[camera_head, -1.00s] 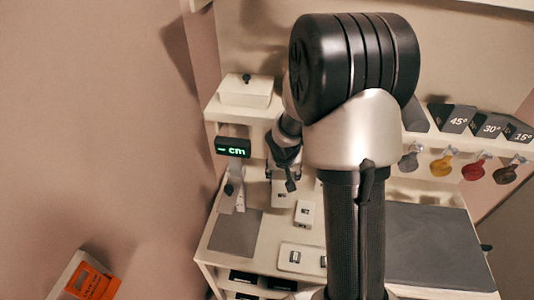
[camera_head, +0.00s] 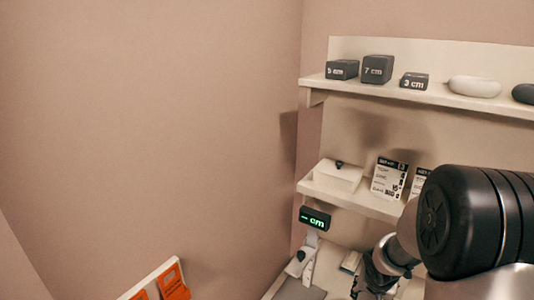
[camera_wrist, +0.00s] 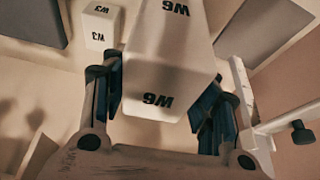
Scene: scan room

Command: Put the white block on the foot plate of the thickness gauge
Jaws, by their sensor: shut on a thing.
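My gripper (camera_wrist: 160,92) is shut on a white block marked W6 (camera_wrist: 165,60), with one blue-padded finger on each side of it in the wrist view. The thickness gauge (camera_wrist: 243,88) shows there to the right of the block as a pale post and arm with a black knob. In the head view the gauge's display (camera_head: 315,219) reads a dash and "cm", above its pale post (camera_head: 307,268). My gripper (camera_head: 372,280) is to the right of the post there, partly cut off. I cannot make out the foot plate clearly.
A smaller white block marked W3 (camera_wrist: 101,24) stands beside the held block in the wrist view. A shelf above the gauge holds a white box (camera_head: 338,176) and printed cards (camera_head: 390,178). Grey blocks marked in cm (camera_head: 377,69) stand on the top shelf. An orange item (camera_head: 172,283) is lower left.

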